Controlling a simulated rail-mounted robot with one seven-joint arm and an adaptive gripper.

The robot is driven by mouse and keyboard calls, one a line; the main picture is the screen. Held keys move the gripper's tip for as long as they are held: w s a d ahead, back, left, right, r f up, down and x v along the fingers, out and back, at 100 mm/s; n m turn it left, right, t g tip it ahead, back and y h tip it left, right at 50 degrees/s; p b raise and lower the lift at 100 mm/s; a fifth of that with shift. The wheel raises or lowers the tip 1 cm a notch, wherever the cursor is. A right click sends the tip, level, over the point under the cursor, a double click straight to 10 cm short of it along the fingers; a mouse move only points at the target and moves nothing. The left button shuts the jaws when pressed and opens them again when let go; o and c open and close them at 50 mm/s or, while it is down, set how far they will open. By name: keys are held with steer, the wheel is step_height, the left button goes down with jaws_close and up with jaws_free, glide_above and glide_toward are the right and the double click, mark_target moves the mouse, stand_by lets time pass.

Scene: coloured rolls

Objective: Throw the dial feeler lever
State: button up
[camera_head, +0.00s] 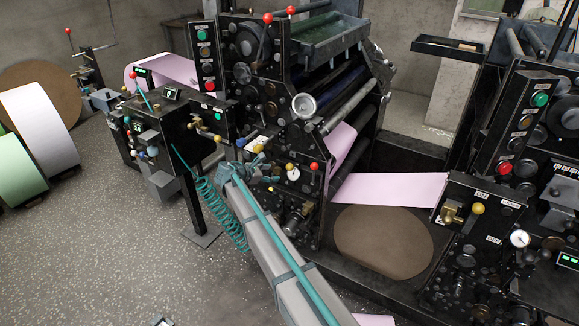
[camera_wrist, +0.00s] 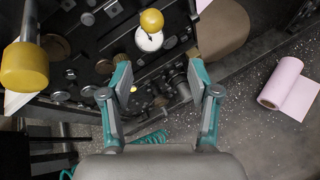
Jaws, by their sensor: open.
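A white round dial (camera_wrist: 148,40) sits on the black machine panel in the wrist view, with a yellow ball knob (camera_wrist: 151,20) in front of its upper part. This may be the dial feeler lever, but no label can be read. In the head view, a small white dial (camera_head: 293,170) shows on the middle machine's lower front. My gripper (camera_wrist: 158,82) is open and empty, its two teal-and-grey fingers wide apart. The dial and ball lie beyond the fingertips, apart from them. In the head view, my gripper (camera_head: 248,172) is small and partly merges with the machine front.
A large yellow knob (camera_wrist: 25,66) stands close at the wrist view's left. A pink roll (camera_wrist: 283,85) lies on the floor. Open floor (camera_head: 120,260) lies at left.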

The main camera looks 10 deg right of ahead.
mark_target(287, 167)
steer(key=w+d+f+n+p, duration=0.1)
steer(key=w+d, duration=0.1)
steer(key=d, duration=0.1)
steer(key=w+d+f+n+p, duration=0.1)
steer(key=w+d, duration=0.1)
steer(key=d, duration=0.1)
steer(key=w+d+f+n+h, duration=0.1)
steer(key=w+d+n, duration=0.1)
steer(key=d, duration=0.1)
steer(key=shift+w+p, duration=0.25)
steer(key=shift+p, duration=0.15)
steer(key=shift+c, duration=0.3)
jaws_close()
steer(key=shift+r, duration=0.1)
